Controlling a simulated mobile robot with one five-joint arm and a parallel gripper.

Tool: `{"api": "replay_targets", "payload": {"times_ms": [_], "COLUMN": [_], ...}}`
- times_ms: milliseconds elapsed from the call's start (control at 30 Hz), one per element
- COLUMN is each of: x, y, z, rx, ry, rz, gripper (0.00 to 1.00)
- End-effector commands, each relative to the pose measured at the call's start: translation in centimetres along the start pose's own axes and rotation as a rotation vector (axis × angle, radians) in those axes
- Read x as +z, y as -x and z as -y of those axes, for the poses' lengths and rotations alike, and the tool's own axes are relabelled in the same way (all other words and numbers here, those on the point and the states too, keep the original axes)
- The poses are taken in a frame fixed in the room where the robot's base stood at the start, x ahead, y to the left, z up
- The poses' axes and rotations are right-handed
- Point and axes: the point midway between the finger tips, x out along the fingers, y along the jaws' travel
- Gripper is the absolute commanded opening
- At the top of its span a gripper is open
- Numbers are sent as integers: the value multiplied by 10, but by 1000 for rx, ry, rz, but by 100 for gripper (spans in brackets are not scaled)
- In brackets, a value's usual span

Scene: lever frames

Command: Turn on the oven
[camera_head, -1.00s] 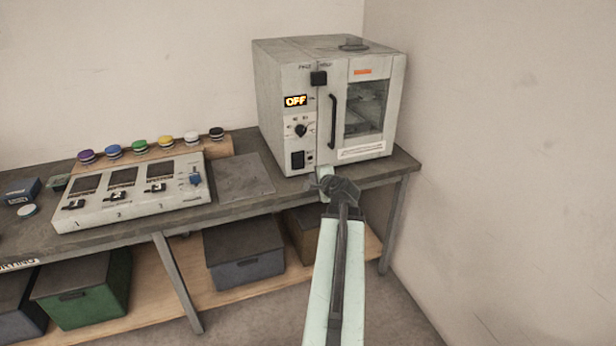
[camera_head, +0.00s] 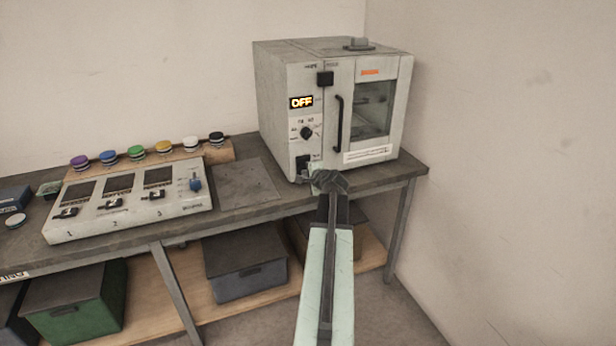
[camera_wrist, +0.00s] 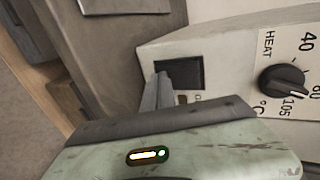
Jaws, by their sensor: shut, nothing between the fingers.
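The oven (camera_head: 280,125) is a light grey box on the bench at the right, its display (camera_head: 301,102) reading OFF. A dark knob (camera_head: 306,132) sits below the display, and a dark rocker switch (camera_head: 302,162) below that. In the wrist view the switch (camera_wrist: 182,75) is a black square left of the HEAT knob (camera_wrist: 283,88). My gripper (camera_head: 322,178) is at the oven's lower front, just below and right of the switch. In the wrist view its shut fingers (camera_wrist: 160,92) overlap the switch's left edge; I cannot tell whether they touch it.
A flat grey plate (camera_head: 245,182) lies between panel and oven. Lidded boxes (camera_head: 245,265) sit on the lower shelf. A wall is close on the right.

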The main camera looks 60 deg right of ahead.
Motion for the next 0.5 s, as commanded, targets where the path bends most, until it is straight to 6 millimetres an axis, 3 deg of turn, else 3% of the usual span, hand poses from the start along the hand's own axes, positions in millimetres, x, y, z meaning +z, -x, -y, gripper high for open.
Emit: {"api": "replay_targets", "payload": {"times_ms": [133, 500], "x": [-5, -8], "y": [-7, -1], "z": [-2, 4], "rx": [0, 0], "ry": [-2, -4], "rz": [-5, -9], "gripper": [0, 0]}}
